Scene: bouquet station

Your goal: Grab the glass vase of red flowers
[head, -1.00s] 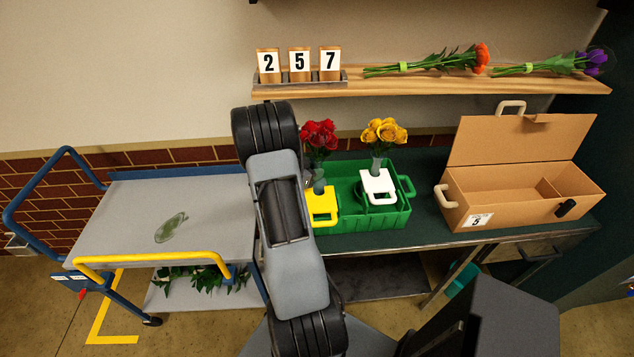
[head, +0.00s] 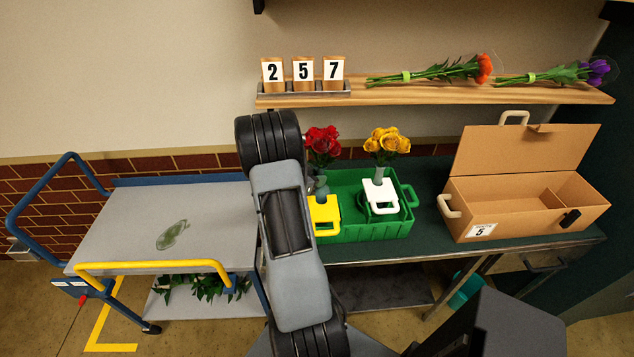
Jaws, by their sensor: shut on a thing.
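The glass vase (head: 321,187) of red flowers (head: 322,142) stands upright at the left end of the green crate (head: 366,231), by a yellow-handled holder (head: 325,213). My gripper (head: 311,184) shows only as a small dark piece at the vase's left side, the rest hidden behind my arm. It is shut on the vase. The vase's base is hard to make out behind the yellow handle. A second vase with yellow flowers (head: 387,142) stands to the right, by a white-handled holder (head: 380,195).
A cardboard box (head: 490,212) with its lid up stands on the dark bench to the right. A shelf (head: 440,94) above holds number cards and two loose bouquets. A grey cart (head: 120,240) with a yellow handle is at left.

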